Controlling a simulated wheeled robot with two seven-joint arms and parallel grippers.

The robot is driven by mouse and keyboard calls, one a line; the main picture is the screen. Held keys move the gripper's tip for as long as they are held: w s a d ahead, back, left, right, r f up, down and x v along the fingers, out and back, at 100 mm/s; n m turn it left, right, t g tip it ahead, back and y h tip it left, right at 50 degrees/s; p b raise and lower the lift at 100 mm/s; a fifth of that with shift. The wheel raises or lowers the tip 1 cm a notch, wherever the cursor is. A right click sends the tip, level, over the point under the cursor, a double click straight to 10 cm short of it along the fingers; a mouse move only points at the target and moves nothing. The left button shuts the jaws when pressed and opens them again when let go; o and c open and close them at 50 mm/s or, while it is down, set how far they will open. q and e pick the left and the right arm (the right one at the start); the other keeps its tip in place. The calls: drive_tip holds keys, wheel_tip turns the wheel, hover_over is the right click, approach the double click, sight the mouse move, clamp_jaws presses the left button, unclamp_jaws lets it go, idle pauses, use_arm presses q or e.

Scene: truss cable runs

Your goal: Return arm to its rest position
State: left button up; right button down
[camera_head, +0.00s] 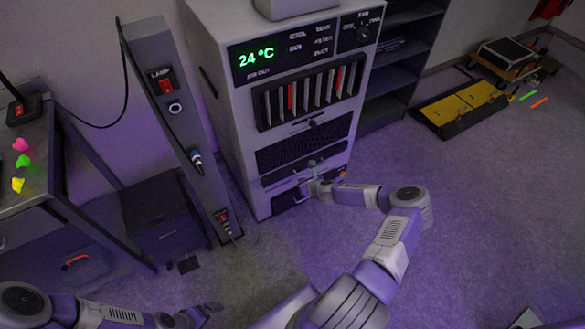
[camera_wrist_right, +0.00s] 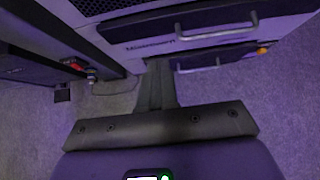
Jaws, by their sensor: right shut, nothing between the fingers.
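My right arm reaches from the bottom of the head view to the lower front of the grey cooling unit (camera_head: 228,110). My right gripper (camera_head: 308,188) is shut and empty, close in front of the unit's lower drawers. In the right wrist view the closed fingers (camera_wrist_right: 160,82) point towards the drawer front (camera_wrist_right: 150,40), just left of a bar handle (camera_wrist_right: 215,33). I cannot tell whether they touch it. My left gripper (camera_head: 200,313) is low at the left, over the floor; its finger gap is too small to read.
A lamp post (camera_head: 165,95) with red switches and a cable stands left of the unit. A desk (camera_head: 35,165) with coloured blobs is at the far left, a dark cabinet (camera_head: 160,215) beside it. Dark shelves (camera_head: 400,60) stand right of the unit. The carpet (camera_head: 490,210) at right is mostly clear.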

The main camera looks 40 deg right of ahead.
drive_tip(key=a+n+g+y, duration=0.1)
drive_tip(key=a+n+y, duration=0.2)
drive_tip(key=a+n, duration=0.85)
drive_tip(key=s+a+r+n+g+y, duration=0.15)
drive_tip(key=s+a+n, duration=0.25)
drive_tip(key=a, duration=0.5)
drive_tip(key=s+a+f+n+g+y, duration=0.1)
drive_tip(key=s+a+n+g+y, duration=0.2)
drive_tip(key=a, duration=0.7)
drive_tip(key=s+a+r+n+g+h, duration=0.1)
drive_tip(key=s+a+r+n, duration=0.1)
drive_tip(key=s+n, duration=0.6)
drive_tip(key=s+a+r+n+g+h, duration=0.1)
drive_tip(key=s+a+n+g, duration=0.1)
drive_tip(key=s+n, duration=0.6)
drive_tip(key=shift+s+a+r, duration=0.25)
drive_tip(key=shift+s+r, duration=0.05)
drive_tip(key=shift+r, duration=0.1)
